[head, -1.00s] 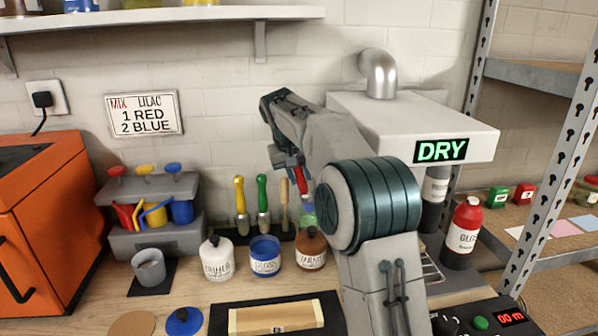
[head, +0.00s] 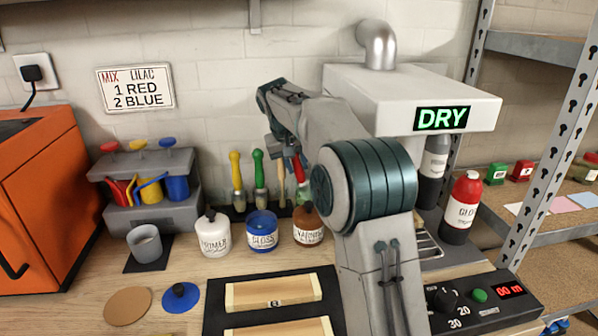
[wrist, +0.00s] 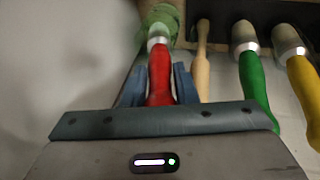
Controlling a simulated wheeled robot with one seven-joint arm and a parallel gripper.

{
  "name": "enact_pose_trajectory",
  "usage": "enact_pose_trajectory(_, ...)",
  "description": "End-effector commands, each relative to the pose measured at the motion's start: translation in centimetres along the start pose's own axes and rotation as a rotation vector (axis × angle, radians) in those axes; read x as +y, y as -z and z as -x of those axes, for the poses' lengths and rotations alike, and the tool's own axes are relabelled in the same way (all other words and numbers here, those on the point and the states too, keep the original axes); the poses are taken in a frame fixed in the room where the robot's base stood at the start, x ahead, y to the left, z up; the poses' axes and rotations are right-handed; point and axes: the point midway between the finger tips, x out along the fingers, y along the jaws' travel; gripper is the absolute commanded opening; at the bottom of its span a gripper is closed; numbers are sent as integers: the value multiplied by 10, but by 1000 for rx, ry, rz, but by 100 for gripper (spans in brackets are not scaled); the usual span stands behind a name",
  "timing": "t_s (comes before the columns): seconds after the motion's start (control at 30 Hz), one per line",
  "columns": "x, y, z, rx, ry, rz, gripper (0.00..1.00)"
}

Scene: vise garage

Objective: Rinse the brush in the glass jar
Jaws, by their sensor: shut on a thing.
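My gripper (wrist: 160,88) is shut on the red handle of a brush (wrist: 159,70). In the head view the red handle (head: 299,171) hangs below my wrist, behind my arm, near the back wall. The brush points down, with its metal collar below the handle. A pale green mass (wrist: 162,20) is at the brush's far end in the wrist view.
Green (head: 259,172) and yellow (head: 236,172) brushes and a wooden stick (head: 282,182) stand beside the held brush. Primer (head: 213,236), gloss (head: 262,233) and varnish (head: 308,230) pots stand in front. A white dryer hood (head: 400,95) overhangs on the right.

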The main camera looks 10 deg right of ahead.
Motion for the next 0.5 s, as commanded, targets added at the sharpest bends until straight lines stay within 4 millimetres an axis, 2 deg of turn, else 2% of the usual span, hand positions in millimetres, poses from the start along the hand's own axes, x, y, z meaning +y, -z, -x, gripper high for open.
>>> enact_pose_trajectory(0.17,1,1,4,0,1,0,3)
enact_pose_trajectory(0.5,8,9,30,0,0,0,3)
